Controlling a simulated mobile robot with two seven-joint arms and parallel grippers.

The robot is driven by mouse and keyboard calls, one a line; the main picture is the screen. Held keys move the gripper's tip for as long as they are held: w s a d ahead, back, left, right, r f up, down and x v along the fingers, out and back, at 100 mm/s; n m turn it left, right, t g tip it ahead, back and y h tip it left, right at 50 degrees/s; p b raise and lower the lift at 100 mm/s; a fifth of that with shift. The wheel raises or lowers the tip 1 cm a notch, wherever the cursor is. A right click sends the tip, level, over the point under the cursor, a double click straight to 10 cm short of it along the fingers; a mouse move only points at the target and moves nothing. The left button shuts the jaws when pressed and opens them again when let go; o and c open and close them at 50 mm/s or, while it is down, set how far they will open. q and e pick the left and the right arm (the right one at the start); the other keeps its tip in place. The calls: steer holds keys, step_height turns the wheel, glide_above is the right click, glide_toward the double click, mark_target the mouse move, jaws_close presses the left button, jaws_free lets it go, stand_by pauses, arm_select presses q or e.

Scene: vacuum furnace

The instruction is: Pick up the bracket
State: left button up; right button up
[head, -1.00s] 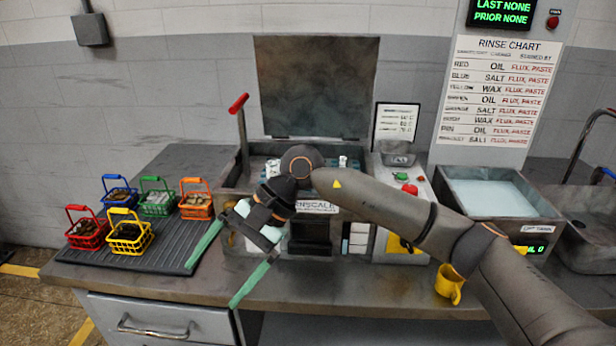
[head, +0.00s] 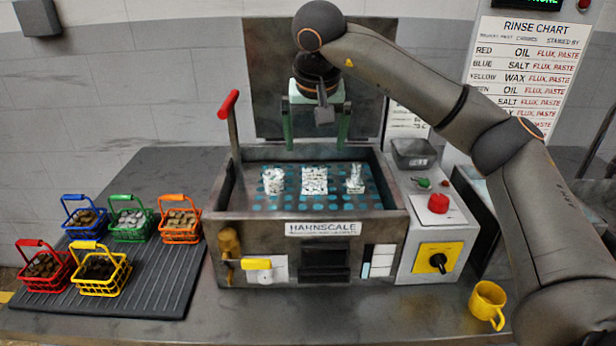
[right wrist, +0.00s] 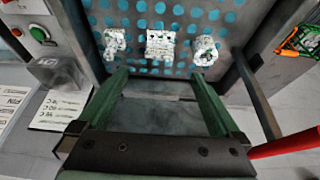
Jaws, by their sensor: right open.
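Three white, crusted parts lie in a row on the blue-dotted floor of the open Hahnscale furnace (head: 394,228). The right part (head: 355,178) has a narrow upright and wider foot and looks most like a bracket, though I cannot be sure. My right gripper (head: 316,138) is open and empty above the chamber's back, fingers pointing down. In the right wrist view, the three parts lie beyond its fingertips (right wrist: 160,78), touching neither. My left gripper is out of view.
The raised lid (head: 262,80) stands behind my gripper. A red-handled lever (head: 235,130) rises at the chamber's left. Several coloured baskets stand on a ribbed mat (head: 185,275) at left. A yellow mug (head: 487,300) stands at front right.

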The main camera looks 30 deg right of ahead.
glide_above(315, 173)
steer(key=s+a, duration=0.1)
steer(key=s, duration=0.1)
step_height(315, 173, down, 4)
steer(key=shift+f, duration=0.2)
steer(key=shift+p+x, duration=0.35)
steer(key=shift+x, duration=2.8)
steer(key=shift+a, duration=0.15)
steer(key=shift+c, duration=0.2)
steer(key=shift+r, duration=0.1)
jaws_close()
